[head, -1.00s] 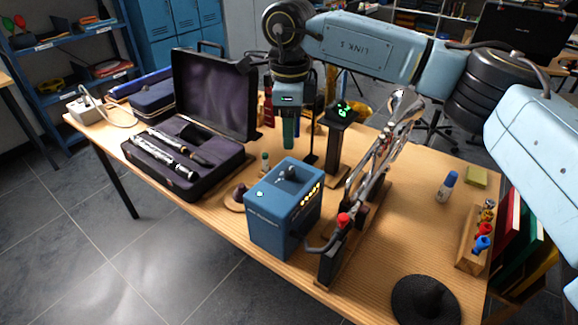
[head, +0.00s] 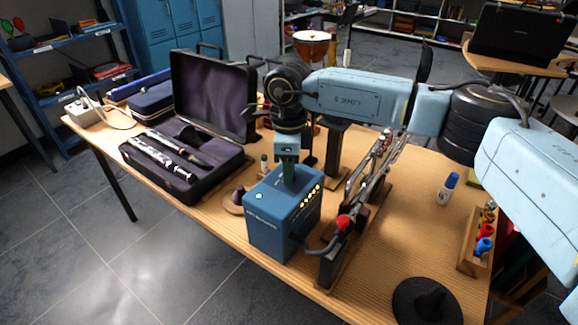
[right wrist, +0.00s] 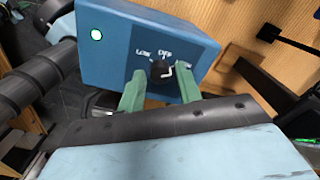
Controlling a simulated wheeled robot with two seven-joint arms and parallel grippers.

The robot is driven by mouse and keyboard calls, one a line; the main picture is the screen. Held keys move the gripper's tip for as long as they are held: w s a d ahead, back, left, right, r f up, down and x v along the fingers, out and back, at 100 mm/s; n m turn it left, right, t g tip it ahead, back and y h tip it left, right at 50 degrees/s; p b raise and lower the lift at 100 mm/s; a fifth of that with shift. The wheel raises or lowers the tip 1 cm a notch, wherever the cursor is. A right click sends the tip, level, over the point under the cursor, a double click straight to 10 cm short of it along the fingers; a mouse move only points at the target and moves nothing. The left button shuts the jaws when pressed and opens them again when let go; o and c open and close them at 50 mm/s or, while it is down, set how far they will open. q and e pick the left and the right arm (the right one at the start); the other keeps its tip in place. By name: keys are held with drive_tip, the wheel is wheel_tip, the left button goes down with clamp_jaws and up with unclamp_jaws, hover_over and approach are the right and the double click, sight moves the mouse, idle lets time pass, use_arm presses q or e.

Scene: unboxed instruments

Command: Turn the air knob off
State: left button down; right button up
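The blue air unit (head: 272,226) stands near the table's front edge, with a row of yellow lights and a lit green-white indicator. In the right wrist view its panel (right wrist: 110,45) bears the words LOW and OFF and a third label, partly covered by a finger. The dark air knob (right wrist: 160,70) sits below OFF and has a pale pointer whose setting I cannot tell for sure. My right gripper (right wrist: 160,88) is open, its green fingers on either side of the knob with gaps showing. My left gripper is out of view.
A brass instrument (head: 370,170) on a dark stand is close right of the unit. An open black case (head: 160,180) with instrument pieces lies left. A black mute (head: 428,300), a blue-capped bottle (head: 447,188) and a wooden rack (head: 473,248) are right.

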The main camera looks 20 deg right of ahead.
clamp_jaws()
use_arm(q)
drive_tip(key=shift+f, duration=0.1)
use_arm(e)
drive_tip(key=shift+n, duration=0.3)
drive_tip(key=n+b, duration=0.1)
drive_tip(key=n, duration=0.2)
drive_tip(key=shift+n, duration=0.3)
drive_tip(key=n+b, duration=0.1)
drive_tip(key=n, duration=0.4)
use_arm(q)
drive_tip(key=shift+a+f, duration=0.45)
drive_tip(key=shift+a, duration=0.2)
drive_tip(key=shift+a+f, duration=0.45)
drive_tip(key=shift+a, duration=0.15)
use_arm(e)
drive_tip(key=shift+n, duration=1.2)
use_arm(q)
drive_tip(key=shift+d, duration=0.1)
use_arm(e)
drive_tip(key=shift+o, duration=1.4)
unclamp_jaws()
